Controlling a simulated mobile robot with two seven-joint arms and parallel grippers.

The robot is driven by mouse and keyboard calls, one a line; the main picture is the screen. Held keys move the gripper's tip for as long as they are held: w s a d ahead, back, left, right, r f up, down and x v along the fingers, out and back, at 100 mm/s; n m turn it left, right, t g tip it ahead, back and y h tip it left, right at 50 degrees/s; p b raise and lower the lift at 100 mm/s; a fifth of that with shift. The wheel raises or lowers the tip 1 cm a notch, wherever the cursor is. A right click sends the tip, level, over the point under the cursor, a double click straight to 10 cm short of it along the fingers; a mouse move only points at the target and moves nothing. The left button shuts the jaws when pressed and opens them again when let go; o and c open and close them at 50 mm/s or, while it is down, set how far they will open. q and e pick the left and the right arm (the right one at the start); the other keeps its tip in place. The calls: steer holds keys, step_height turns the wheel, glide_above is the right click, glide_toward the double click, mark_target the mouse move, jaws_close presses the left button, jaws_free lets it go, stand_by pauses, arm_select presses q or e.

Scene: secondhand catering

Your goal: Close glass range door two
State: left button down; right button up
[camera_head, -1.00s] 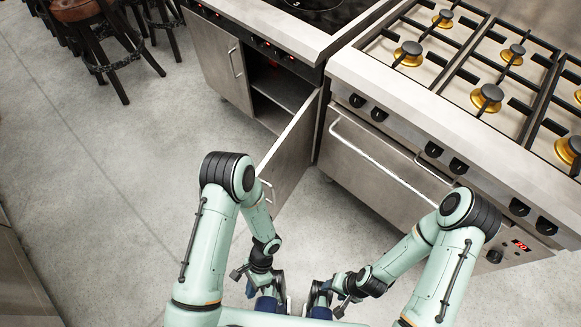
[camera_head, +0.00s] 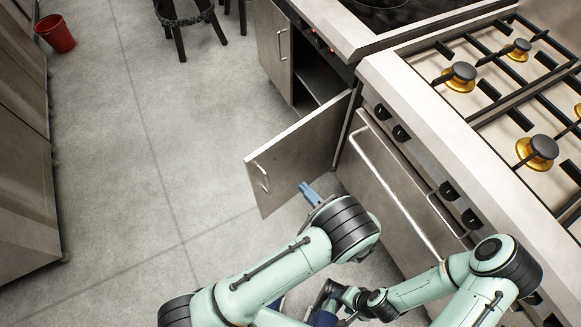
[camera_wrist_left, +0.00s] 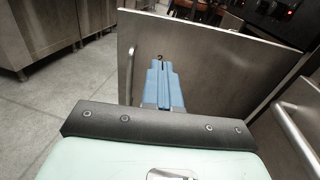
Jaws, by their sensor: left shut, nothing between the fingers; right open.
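The steel cabinet door (camera_head: 300,148) under the glass-top range (camera_head: 345,25) stands wide open, swung out into the floor space, with a bar handle (camera_head: 262,176) near its free edge. In the left wrist view the door (camera_wrist_left: 215,75) fills the middle, its handle (camera_wrist_left: 130,75) at left. My left gripper (camera_head: 309,191) is shut and empty, its blue fingers in front of the door's outer face near the lower part. It also shows in the left wrist view (camera_wrist_left: 162,72); contact with the door cannot be told. My right gripper (camera_head: 326,302) is low at the bottom, open, partly hidden.
The range's other door (camera_head: 274,48) is shut, beside the open dark compartment (camera_head: 318,78). A gas range (camera_head: 430,105) with an oven handle (camera_head: 390,190) stands close on the right. Steel cabinets (camera_head: 25,150) and a red bucket (camera_head: 56,34) are at left. The floor between is clear.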

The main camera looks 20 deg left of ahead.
mark_target(270, 152)
arm_select(q)
steer(key=x, duration=1.4)
steer(key=shift+s+a, duration=0.1)
steer(key=shift+a, duration=0.1)
